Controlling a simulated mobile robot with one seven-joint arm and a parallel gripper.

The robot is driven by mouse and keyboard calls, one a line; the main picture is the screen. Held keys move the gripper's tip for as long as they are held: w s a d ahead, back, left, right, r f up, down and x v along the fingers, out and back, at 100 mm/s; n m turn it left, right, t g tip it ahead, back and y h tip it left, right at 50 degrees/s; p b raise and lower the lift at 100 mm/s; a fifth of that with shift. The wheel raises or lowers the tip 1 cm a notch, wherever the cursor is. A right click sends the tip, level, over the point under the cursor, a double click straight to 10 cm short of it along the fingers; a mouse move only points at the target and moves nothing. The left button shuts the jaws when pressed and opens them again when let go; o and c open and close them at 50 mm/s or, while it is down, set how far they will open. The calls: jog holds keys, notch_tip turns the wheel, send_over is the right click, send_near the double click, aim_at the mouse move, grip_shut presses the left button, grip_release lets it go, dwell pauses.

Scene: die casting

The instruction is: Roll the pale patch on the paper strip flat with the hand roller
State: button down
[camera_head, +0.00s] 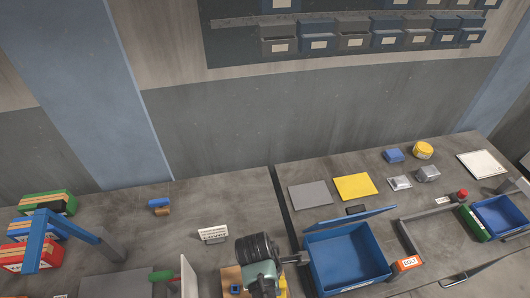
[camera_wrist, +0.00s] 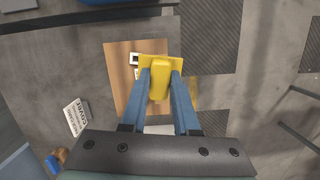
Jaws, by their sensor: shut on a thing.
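In the wrist view my gripper (camera_wrist: 160,78) has its two blue fingers closed on a yellow handle (camera_wrist: 160,84) with a wider yellow part at its far end. I take this to be the hand roller, though no roller drum shows. It is above or on a wooden board (camera_wrist: 122,82), and I cannot tell whether it touches. A white piece (camera_wrist: 158,129) shows between the fingers near the palm. I cannot make out the paper strip or its pale patch. In the head view my arm hides most of the board (camera_head: 231,275).
A white sign card (camera_head: 213,234) stands behind the board. To the right is an open blue box (camera_head: 345,262) with a raised lid. Grey and yellow (camera_head: 355,186) sheets lie farther back. A blue frame (camera_head: 45,235) with coloured boxes is at the left.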

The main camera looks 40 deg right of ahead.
jog(key=shift+d+f+b, duration=0.25)
jog(key=shift+f+b, duration=0.25)
jog(key=b+x, duration=0.1)
jog(key=b, duration=0.1)
jog(key=b+x, duration=0.2)
jog(key=a+b+x, duration=0.1)
jog(key=b+x, duration=0.1)
jog(key=shift+w+f, duration=0.25)
jog(key=shift+r+p, duration=0.4)
jog(key=shift+r, duration=0.05)
jog(key=shift+a+b+x, duration=0.2)
jog(key=shift+b+x, duration=0.65)
jog(key=shift+x, duration=0.5)
jog(key=shift+w, duration=0.2)
